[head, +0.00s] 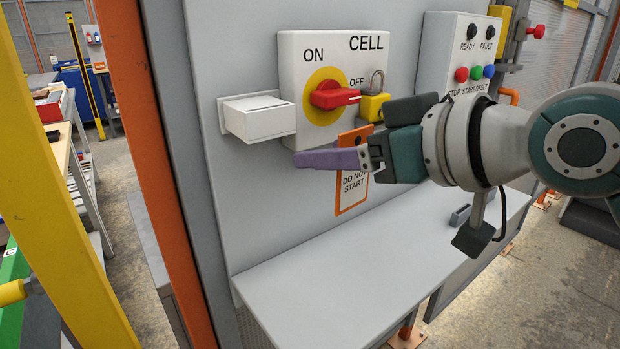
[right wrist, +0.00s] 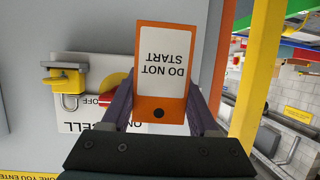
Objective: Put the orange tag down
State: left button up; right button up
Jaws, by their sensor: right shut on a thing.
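The orange-bordered tag (head: 352,198) with a white "DO NOT START" face is in my right gripper (head: 325,158), whose purple fingers are shut on it. In the head view a finger covers part of the tag, which hangs upright in front of the panel, below the yellow padlock (head: 373,107). In the right wrist view the tag (right wrist: 163,70) shows upside down between both fingers of the right gripper (right wrist: 161,98). The grey shelf (head: 330,275) is below the tag, and the tag is above it. My left gripper is not in view.
The CELL switch plate (head: 290,75) has a red handle (head: 334,95) on a yellow disc. A white box (head: 258,118) juts out at its left. A button box (head: 457,55) is at the right. The shelf top is mostly bare, with a small grey piece (head: 460,215) at its right.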

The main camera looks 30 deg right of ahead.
pick_arm(q)
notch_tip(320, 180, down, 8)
jog(key=b, duration=0.6)
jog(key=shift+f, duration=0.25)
pick_arm(e)
jog(key=shift+m+h, duration=0.4)
jog(key=shift+h, duration=0.1)
jog(key=f, duration=1.6)
jog(key=shift+w+f, duration=0.3)
jog(key=shift+f, duration=0.05)
pick_arm(q)
jog(key=shift+b, duration=0.3)
pick_arm(e)
jog(key=shift+f, duration=0.15)
